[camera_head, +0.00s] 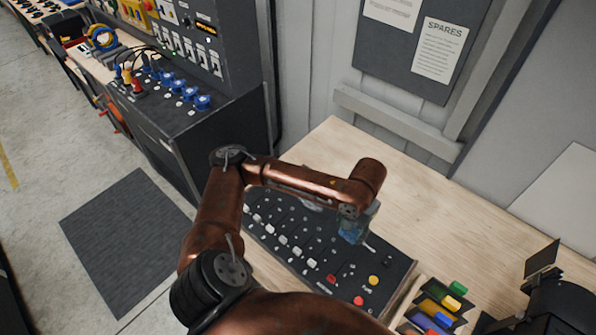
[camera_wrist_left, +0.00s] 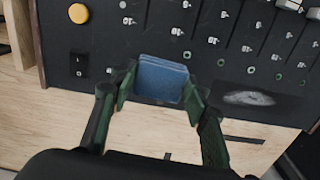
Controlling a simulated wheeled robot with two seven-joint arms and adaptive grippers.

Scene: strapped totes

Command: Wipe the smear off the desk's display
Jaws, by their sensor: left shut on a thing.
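My left gripper (camera_head: 356,228) is shut on a blue pad (camera_wrist_left: 162,80), held upright between its two fingertips. The pad also shows in the head view (camera_head: 353,226), over the dark desk panel (camera_head: 322,252). In the left wrist view the dark display (camera_wrist_left: 280,103) lies right of the pad, near the panel's edge. A pale grey smear (camera_wrist_left: 248,98) is on it. The pad is beside the smear, apart from it. In the head view my arm mostly hides the display. My right gripper (camera_head: 513,290) is at the lower right, its fingers apart and empty.
The panel carries several sliders, a red button (camera_head: 358,301) and a yellow button (camera_head: 373,281). A tray of coloured pieces (camera_head: 437,310) stands at its right. The wooden desk top (camera_head: 420,208) behind is clear up to the wall. A tall dark console (camera_head: 215,125) stands left.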

